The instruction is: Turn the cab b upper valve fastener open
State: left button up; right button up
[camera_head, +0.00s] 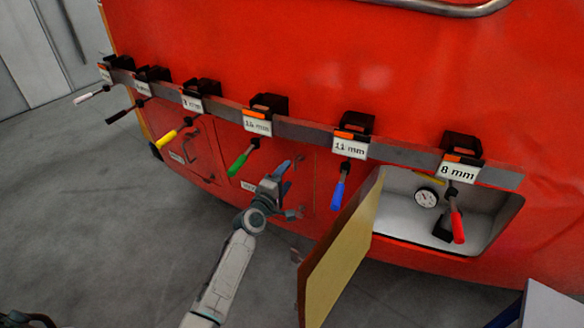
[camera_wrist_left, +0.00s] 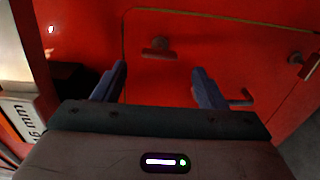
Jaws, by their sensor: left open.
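My left gripper (camera_head: 291,190) is open and empty, in front of a closed red hatch panel (camera_head: 308,182) on the train nose. In the left wrist view the gripper (camera_wrist_left: 158,75) shows both dark fingers spread apart. A small knob-like fastener (camera_wrist_left: 158,47) shows on the panel beyond the gap between the fingertips, apparently not touched. A second fastener (camera_wrist_left: 296,58) is at the right of that view, and a bent handle (camera_wrist_left: 242,98) lies partly behind the right finger. In the head view the gripper hides this part of the panel.
A grey rail (camera_head: 300,131) with several hanging coloured-handle tools and size labels crosses above the gripper. An open hatch door (camera_head: 342,262) juts out to the right, beside a white recess (camera_head: 402,205) with a gauge (camera_head: 426,197). Open floor (camera_head: 110,220) lies at left.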

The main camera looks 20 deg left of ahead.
pick_arm(q)
jog(key=shift+s+a, duration=0.15)
jog(key=shift+s, duration=0.85)
jog(key=shift+s+a, duration=0.15)
jog(key=shift+s, duration=0.85)
jog(key=shift+f, duration=0.1)
jog(key=s+a+f+m+g+y+b, duration=0.1)
jog(key=s+f+m+g, duration=0.15)
jog(key=f, duration=0.85)
jog(key=s+a+f+m+g, duration=0.15)
jog(key=s+f, duration=0.25)
jog(key=f, duration=0.7)
jog(key=s+a+f+m+g+y+b, duration=0.1)
jog(key=s+f+m+g, duration=0.15)
jog(key=s+f, duration=0.65)
jog(key=s+f+m+g+b, duration=0.1)
jog(key=s+f+m+g, duration=0.15)
jog(key=s+f, duration=0.6)
jog(key=s+a+f+m+g, duration=0.1)
jog(key=s+f+m+g, duration=0.1)
jog(key=s+f, duration=0.5)
jog(key=s+a+f+m+g+y+b, duration=0.1)
jog(key=s+f+m+g, duration=0.2)
jog(key=s+f, duration=0.4)
jog(key=s+a+f+m+g+b, duration=0.1)
jog(key=s+f, duration=0.6)
jog(key=s, duration=1.4)
jog(key=shift+s+f+m+g+y, duration=0.2)
jog(key=shift+s+m+g+y, duration=0.15)
jog(key=shift+m+g, duration=0.5)
